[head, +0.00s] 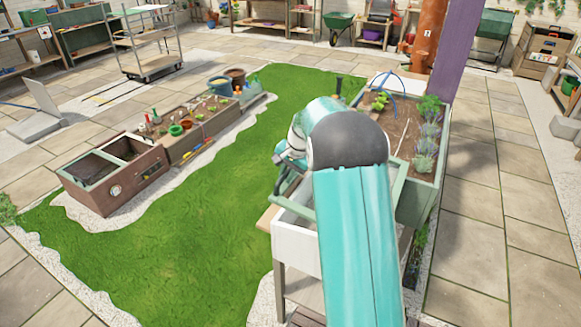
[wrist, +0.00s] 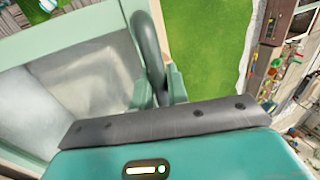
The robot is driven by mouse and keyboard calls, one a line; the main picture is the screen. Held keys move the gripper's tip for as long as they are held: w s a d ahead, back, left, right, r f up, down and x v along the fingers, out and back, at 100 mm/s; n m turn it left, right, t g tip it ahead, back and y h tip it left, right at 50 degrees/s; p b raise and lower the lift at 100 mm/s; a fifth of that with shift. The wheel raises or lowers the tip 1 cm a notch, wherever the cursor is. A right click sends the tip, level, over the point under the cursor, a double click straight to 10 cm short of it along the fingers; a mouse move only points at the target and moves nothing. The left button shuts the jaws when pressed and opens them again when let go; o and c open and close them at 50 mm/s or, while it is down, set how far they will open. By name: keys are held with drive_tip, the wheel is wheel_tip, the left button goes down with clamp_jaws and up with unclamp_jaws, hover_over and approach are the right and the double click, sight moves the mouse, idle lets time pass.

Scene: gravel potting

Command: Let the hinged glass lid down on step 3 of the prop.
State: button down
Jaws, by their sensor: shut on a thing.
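The hinged lid has a pale green frame (wrist: 70,28) and cloudy glass (wrist: 85,85), filling the left of the wrist view. In the head view part of its green frame (head: 299,208) shows above a white box (head: 297,247), beside my arm. The lid looks raised and tilted, but its exact angle is unclear. My gripper (wrist: 160,92) is shut on the dark curved handle (wrist: 148,45) at the lid's edge. In the head view my arm hides most of the gripper and lid. I cannot make out the prop or its steps in either view.
A green planter (head: 418,200) with soil and lavender stands close on the right, beside a purple post (head: 455,50). Open lawn (head: 215,225) lies to the left. Wooden raised beds (head: 115,175) stand beyond it. Paving (head: 475,210) on the right is clear.

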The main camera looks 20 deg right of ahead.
drive_tip(key=shift+w+a+f, duration=0.1)
idle(0.3)
drive_tip(key=c, duration=1.4)
unclamp_jaws()
drive_tip(key=v, duration=1.3)
drive_tip(key=shift+r, duration=0.4)
